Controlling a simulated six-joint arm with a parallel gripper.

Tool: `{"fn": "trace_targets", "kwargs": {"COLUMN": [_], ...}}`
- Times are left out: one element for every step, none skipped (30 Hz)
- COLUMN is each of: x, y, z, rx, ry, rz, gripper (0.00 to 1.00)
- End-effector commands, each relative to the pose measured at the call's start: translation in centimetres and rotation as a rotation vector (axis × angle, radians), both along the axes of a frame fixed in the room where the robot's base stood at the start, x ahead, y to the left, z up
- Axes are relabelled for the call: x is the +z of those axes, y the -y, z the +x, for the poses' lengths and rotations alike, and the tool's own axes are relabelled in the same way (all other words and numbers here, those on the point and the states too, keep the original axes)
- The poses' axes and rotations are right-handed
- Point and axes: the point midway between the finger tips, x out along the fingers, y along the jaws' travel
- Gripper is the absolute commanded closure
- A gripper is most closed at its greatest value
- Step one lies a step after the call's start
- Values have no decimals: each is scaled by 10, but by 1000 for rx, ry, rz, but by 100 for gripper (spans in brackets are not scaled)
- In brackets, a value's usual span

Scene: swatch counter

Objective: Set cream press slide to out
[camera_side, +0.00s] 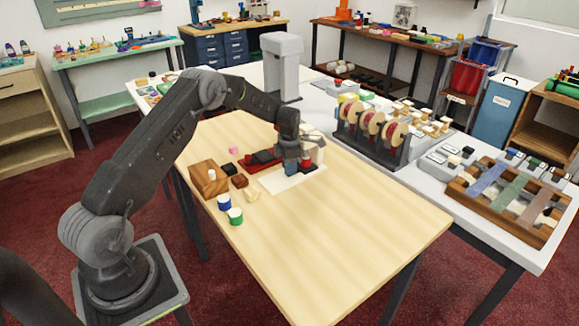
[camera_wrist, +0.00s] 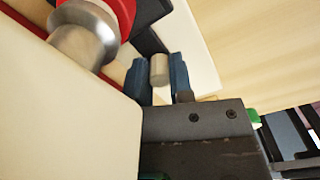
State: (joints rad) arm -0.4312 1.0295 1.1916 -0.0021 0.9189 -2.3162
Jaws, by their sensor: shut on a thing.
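The cream press (camera_side: 319,152) stands on a white plate (camera_side: 296,183) on the wooden table, partly hidden behind my gripper. Its cream body (camera_wrist: 60,125) fills the left of the wrist view, with a metal cylinder (camera_wrist: 82,35) and a red part (camera_wrist: 112,10) above. My gripper (camera_side: 291,166) points down beside the press. In the wrist view, the blue fingers of my gripper (camera_wrist: 159,78) are on either side of a small pale cylindrical knob (camera_wrist: 159,68), shut on it. I cannot tell from these views where the slide stands along its travel.
A red and black piece (camera_side: 260,162) lies left of the press. A ribbon spool rack (camera_side: 372,130) stands right. The table's front right is clear.

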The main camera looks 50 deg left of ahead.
Motion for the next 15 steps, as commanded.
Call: {"fn": "trace_targets", "kwargs": {"x": [0,0,1,1,1,1,1,1,1,1,1,1,1,1,1], "y": [0,-1,-1,-1,-1,-1,-1,-1,-2,-2,-2,-2,-1,-1,-2], "z": [0,0,-1,-2,-4,-8,-11,-15,-21,-27,-32,-39,-45,-50,-57], "rx": [0,0,0,0,1,1,2,2,3,3,3,3,3,3,4], "ry": [1,1,2,2,2,0,-1,-1,-1,-2,-2,-3,-3,-4,-3], "rz": [1,1,1,1,1,1,0,1,1,1,1,0,1,1,1], "gripper": [100,100,100,100,100,100,100,100,100,100,100,100,100,100,100]}}
